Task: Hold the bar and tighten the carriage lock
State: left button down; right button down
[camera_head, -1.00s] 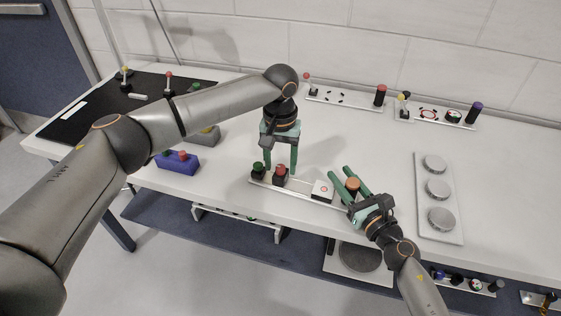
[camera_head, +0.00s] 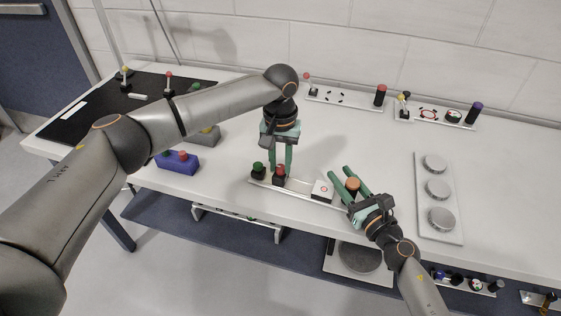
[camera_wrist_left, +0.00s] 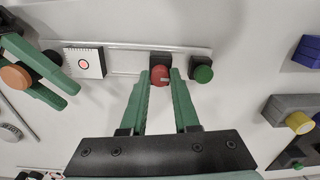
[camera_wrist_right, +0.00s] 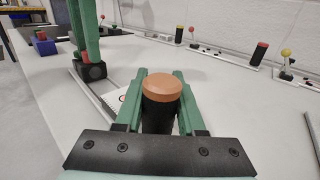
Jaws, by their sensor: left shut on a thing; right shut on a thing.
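A pale rail (camera_head: 299,188) lies near the table's front edge. It carries a dark block with a green knob (camera_head: 258,169), a dark carriage with a red knob (camera_head: 279,173), a white block with a red ring (camera_head: 322,190) and a dark upright bar with an orange-brown top (camera_head: 352,184). My left gripper (camera_head: 281,165) points down and is shut on the red knob, which shows between its fingers in the left wrist view (camera_wrist_left: 160,76). My right gripper (camera_head: 341,169) is shut around the bar; its top shows between the fingers in the right wrist view (camera_wrist_right: 161,87).
A blue box with a red button (camera_head: 178,162) and a grey box (camera_head: 206,136) stand left of the rail. A plate with several round discs (camera_head: 439,190) lies to the right. Other fixtures with red and purple posts (camera_head: 474,114) line the back. The table's middle is clear.

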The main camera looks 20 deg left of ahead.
pick_arm(q)
jog(key=shift+m, duration=0.3)
jog(key=m, duration=0.3)
jog(key=shift+m, duration=0.3)
jog(key=m, duration=0.4)
jog(key=shift+m, duration=0.3)
jog(key=m, duration=0.4)
jog(key=shift+m, duration=2.5)
jog(key=c, duration=0.6)
grip_release()
jog(key=shift+c, duration=0.2)
